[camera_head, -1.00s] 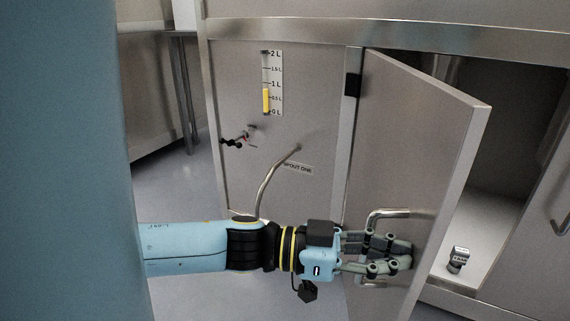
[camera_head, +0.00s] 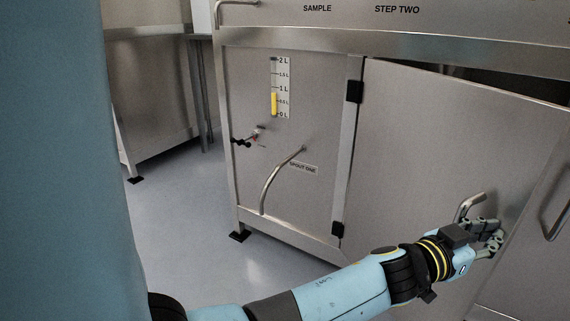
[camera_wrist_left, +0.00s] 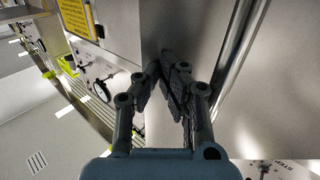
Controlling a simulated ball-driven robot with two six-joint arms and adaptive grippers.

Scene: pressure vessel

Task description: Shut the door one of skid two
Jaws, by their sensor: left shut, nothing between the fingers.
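My right gripper is not in view.
A neighbouring panel with a handle (camera_head: 556,222) is at the right edge. Left of the door are a level gauge (camera_head: 280,88), a small valve (camera_head: 246,139) and a bent spout (camera_head: 280,180). Open floor (camera_head: 190,220) lies at the lower left.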

